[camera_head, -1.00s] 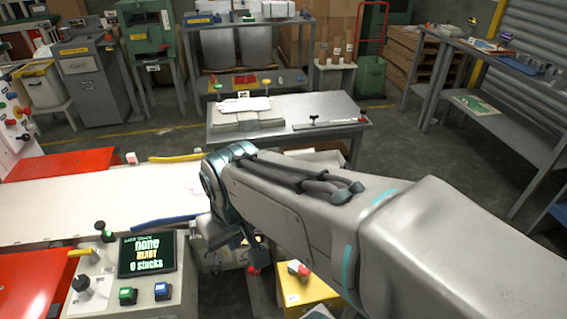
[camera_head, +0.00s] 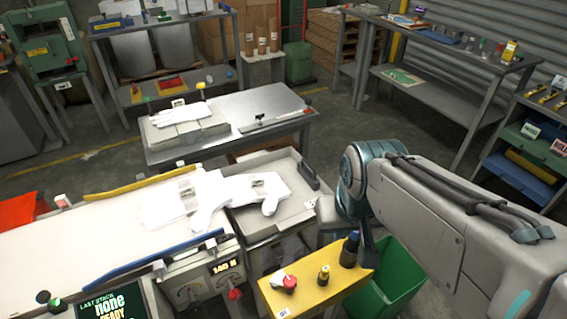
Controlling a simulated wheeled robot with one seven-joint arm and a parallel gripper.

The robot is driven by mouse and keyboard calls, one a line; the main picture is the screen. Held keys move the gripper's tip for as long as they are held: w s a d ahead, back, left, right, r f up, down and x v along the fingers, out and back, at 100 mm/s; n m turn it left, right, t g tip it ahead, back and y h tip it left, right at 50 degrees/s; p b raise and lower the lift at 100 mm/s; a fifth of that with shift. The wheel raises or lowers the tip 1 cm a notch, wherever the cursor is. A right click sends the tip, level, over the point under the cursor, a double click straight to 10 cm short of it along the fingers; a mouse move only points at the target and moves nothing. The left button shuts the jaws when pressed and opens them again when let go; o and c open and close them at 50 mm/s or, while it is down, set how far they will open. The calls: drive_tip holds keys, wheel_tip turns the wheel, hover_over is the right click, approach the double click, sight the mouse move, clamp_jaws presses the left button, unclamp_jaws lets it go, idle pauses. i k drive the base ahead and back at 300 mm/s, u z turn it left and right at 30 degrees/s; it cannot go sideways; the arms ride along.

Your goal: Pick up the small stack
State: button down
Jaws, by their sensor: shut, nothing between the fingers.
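White glove-shaped film pieces lie where the white belt meets the grey tray (camera_head: 290,212). One film stack (camera_head: 172,207) is on the belt's end, with a small clip or tag. Another film stack (camera_head: 242,188) reaches over the tray, also with a small tag. Where one ends and the other begins is hard to tell, and so is which is the small stack. A further glove-shaped white stack (camera_head: 180,118) lies on a pad on the metal table behind. My gripper (camera_head: 368,248) hangs below my wrist, right of the tray, partly hidden; it looks shut and empty, apart from the film.
A yellow stand (camera_head: 330,290) with a red button and dark bottles is below my gripper, beside a green bin (camera_head: 400,275). A blue bar (camera_head: 150,260) and a yellow bar (camera_head: 140,183) edge the belt. The metal table (camera_head: 260,107) stands behind.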

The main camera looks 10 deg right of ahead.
sight(268, 188)
drive_tip(key=z, duration=0.05)
drive_tip(key=k, duration=0.4)
drive_tip(key=u, duration=0.4)
drive_tip(key=i, duration=0.5)
drive_tip(key=k, duration=1)
drive_tip(key=z, duration=1.2)
drive_tip(key=i, duration=0.95)
drive_tip(key=u, duration=1.6)
drive_tip(key=i, duration=0.5)
drive_tip(key=z, duration=0.05)
